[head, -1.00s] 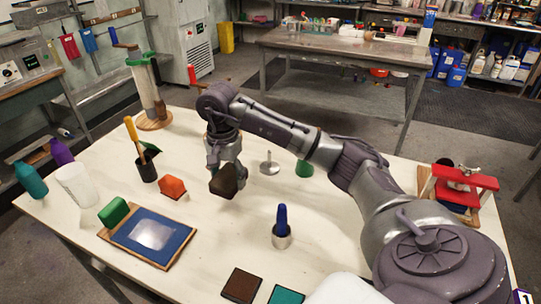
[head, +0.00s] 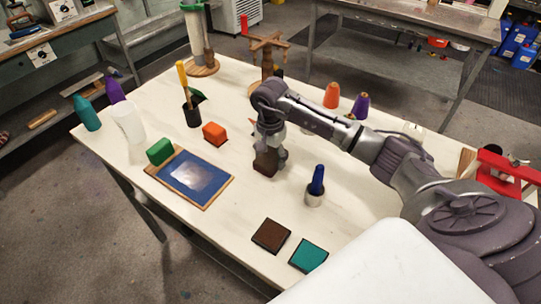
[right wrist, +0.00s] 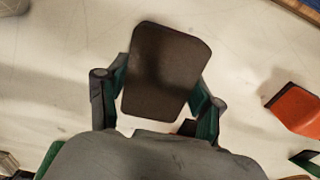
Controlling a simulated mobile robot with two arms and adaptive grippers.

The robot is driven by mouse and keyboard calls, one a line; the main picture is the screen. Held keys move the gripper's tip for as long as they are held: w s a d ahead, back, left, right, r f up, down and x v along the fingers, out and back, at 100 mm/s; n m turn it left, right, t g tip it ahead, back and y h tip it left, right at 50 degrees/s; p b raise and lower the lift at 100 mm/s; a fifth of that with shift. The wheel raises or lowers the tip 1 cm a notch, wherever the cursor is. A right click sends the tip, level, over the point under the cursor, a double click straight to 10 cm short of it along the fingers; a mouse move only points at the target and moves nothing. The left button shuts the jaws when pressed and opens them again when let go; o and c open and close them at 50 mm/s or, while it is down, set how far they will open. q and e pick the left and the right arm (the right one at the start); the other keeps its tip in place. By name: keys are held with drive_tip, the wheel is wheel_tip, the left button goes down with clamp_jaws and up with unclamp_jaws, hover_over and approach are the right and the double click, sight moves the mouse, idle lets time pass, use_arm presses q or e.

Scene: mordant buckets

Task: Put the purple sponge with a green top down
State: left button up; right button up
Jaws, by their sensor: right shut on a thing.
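My right gripper (head: 270,150) is shut on a dark brown block (head: 265,164), low over the middle of the white table. In the right wrist view the block's flat dark face (right wrist: 164,72) sits between the two fingers (right wrist: 158,104). It looks brown; I see no purple side or green top on it. I cannot tell whether its underside touches the table. My left gripper is not in view.
A blue-topped bottle in a cup (head: 316,187) stands right of the block. An orange block (head: 214,133), a green block (head: 160,151) and a blue-faced board (head: 197,180) lie left. Brown (head: 271,235) and teal (head: 309,256) squares lie in front. Bare table lies between.

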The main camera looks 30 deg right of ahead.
sight(270, 157)
drive_tip(key=shift+f, duration=0.2)
drive_tip(key=o, duration=1)
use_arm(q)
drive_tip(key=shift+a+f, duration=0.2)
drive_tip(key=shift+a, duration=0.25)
use_arm(e)
drive_tip(key=shift+r, duration=0.1)
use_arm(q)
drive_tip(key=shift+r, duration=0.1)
use_arm(e)
drive_tip(key=shift+r, duration=0.3)
drive_tip(key=shift+w+r, duration=0.1)
drive_tip(key=shift+r, duration=0.25)
use_arm(q)
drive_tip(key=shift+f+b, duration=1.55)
drive_tip(key=shift+b, duration=0.05)
use_arm(e)
drive_tip(key=shift+r, duration=5.5)
